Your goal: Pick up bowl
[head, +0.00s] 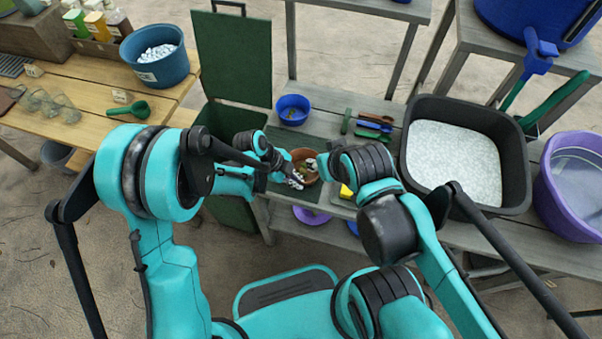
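A small terracotta-brown bowl (306,178) with some green and pale contents sits on the dark mat on the grey table. A small blue bowl (293,109) stands on the table just behind it. My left gripper (294,181) is at the left side of the brown bowl, very close to its rim; whether it touches, and how far its fingers are apart, is too small to tell. My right arm reaches to the right side of the brown bowl. Its gripper (313,164) is mostly hidden behind the arm's links, so its fingers cannot be made out.
Hand tools (374,124) lie right of the blue bowl. A yellow item (346,191) is beside my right arm. A black tub (412,177) of white material and a purple basin (546,197) stand right. A green bin (232,57) and a wooden table (105,85) are left.

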